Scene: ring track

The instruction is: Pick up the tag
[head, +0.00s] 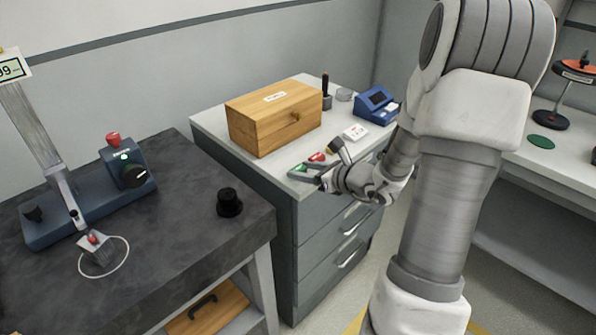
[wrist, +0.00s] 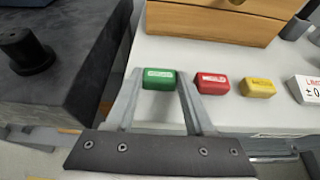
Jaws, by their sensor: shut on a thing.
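A green tag (wrist: 159,78) with a pale label sits between the two fingertips of my gripper (wrist: 159,84) in the wrist view. My gripper is shut on it at the front edge of the white cabinet top. In the head view my gripper (head: 306,174) reaches in from the right, and the green tag (head: 303,168) is partly hidden by the fingers. I cannot tell whether the tag is clear of the surface. A red tag (wrist: 212,84) and a yellow tag (wrist: 258,88) lie in a row to its right, apart from my fingers.
A wooden box (head: 273,117) stands behind the tags on the cabinet top (head: 212,124). A white card (head: 355,132) and a blue device (head: 376,106) are to the right. A dark bench (head: 180,235) with a black knob (head: 229,203) stands left, across a gap.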

